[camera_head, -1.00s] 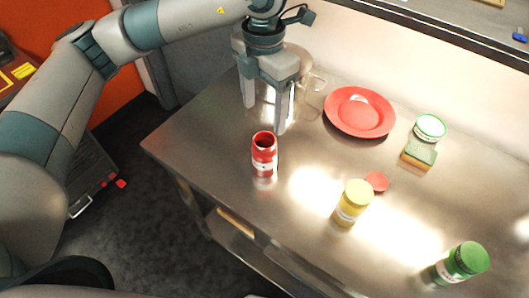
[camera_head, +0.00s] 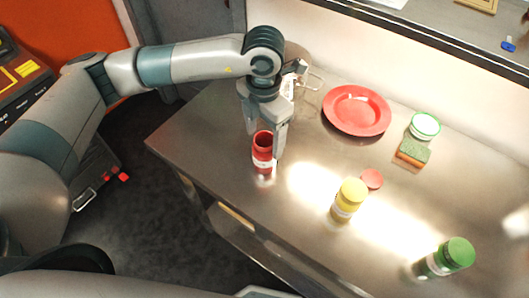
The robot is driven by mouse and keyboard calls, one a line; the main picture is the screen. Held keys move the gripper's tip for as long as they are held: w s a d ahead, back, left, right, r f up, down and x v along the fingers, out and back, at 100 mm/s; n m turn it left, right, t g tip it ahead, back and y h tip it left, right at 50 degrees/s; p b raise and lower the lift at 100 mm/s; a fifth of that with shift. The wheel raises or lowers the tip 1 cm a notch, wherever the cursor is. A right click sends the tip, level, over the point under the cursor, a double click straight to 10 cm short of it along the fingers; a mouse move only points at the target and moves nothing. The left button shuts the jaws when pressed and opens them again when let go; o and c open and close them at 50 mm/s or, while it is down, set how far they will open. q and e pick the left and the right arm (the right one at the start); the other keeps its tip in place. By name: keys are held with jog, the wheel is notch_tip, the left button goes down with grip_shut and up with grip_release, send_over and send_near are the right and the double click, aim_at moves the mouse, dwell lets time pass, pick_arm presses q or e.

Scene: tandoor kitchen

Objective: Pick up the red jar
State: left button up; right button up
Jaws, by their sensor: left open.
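The red jar (camera_head: 263,154) stands upright and without a lid on the steel table, near its front left edge. It has a white label, and its dark open mouth faces up. My left gripper (camera_head: 264,143) points down at the jar with its fingers apart. One finger is at the jar's upper left, partly behind it, and the other is along its right side. I cannot tell whether either finger touches the jar. My right gripper is not in view.
A red plate (camera_head: 356,110) lies behind right. A yellow-lidded jar (camera_head: 349,198), a red lid (camera_head: 371,179), a sponge (camera_head: 413,151), a white-and-green container (camera_head: 424,126) and a green jar (camera_head: 450,256) stand to the right. A clear pitcher is partly hidden behind my arm.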

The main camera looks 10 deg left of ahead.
pick_arm(q)
jog(key=shift+s+f+p, duration=0.15)
jog(key=shift+f+p, duration=0.15)
jog(key=shift+p, duration=0.15)
jog(key=f, duration=0.1)
jog(key=f+p, duration=0.2)
jog(key=shift+s+d+f, duration=0.1)
jog(key=shift+s+f, duration=0.2)
jog(key=shift+f, duration=0.45)
jog(key=c, duration=1.4)
jog(key=shift+r, duration=0.1)
